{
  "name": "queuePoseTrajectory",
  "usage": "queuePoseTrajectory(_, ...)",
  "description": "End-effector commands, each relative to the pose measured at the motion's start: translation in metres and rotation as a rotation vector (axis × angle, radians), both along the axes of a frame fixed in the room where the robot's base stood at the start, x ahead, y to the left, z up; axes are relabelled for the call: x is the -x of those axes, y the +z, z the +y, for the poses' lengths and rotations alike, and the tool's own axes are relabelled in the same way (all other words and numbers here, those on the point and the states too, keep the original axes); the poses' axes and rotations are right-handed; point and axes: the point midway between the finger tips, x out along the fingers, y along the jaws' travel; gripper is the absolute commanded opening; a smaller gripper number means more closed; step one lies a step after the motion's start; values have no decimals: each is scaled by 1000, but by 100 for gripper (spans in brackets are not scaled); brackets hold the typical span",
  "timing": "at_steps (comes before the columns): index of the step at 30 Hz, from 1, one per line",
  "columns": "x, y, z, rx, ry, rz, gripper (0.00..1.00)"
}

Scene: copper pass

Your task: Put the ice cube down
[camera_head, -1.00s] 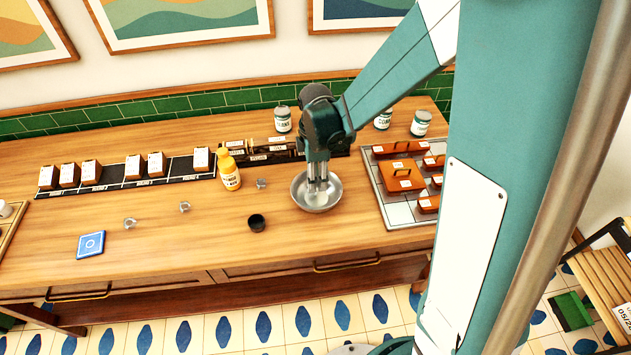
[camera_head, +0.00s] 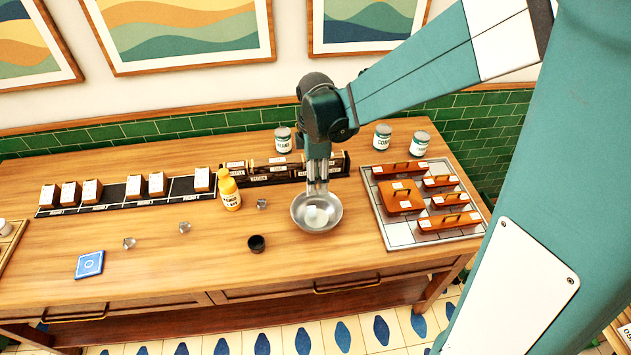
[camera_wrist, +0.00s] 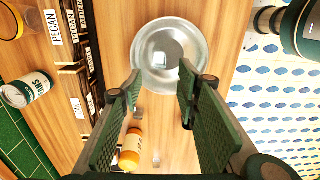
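A pale, clear lump that looks like an ice cube (camera_head: 317,216) lies in the round metal bowl (camera_head: 336,224). The bowl also shows in the wrist view (camera_wrist: 140,72), with a faint cube-like shape inside. My gripper (camera_head: 317,187) is over the back part of the bowl, pointing down. In the wrist view my gripper (camera_wrist: 158,88) has its two green pads well apart with nothing between them. More clear cubes lie on the table: one near the yellow bottle (camera_head: 262,203), one further left (camera_head: 184,227), and one near the blue coaster (camera_head: 129,243).
A yellow bottle (camera_head: 230,194) and a small black cup (camera_head: 256,243) stand left of the bowl. A tiled tray (camera_head: 398,238) with orange handled blocks is at right. Labelled racks and jars stand behind. A blue coaster (camera_head: 90,264) lies front left.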

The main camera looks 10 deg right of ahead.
Motion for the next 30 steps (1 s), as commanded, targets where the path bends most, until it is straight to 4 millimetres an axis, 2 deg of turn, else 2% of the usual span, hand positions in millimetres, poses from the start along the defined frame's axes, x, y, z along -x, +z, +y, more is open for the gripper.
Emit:
queuePoseTrajectory(20, 2, 3, -2, -1, -16, -6, 32)
queuePoseTrajectory(26, 10, 18, -9, -7, -86, -33, 32)
queuePoseTrajectory(30, 19, 34, -17, -18, -173, -66, 32)
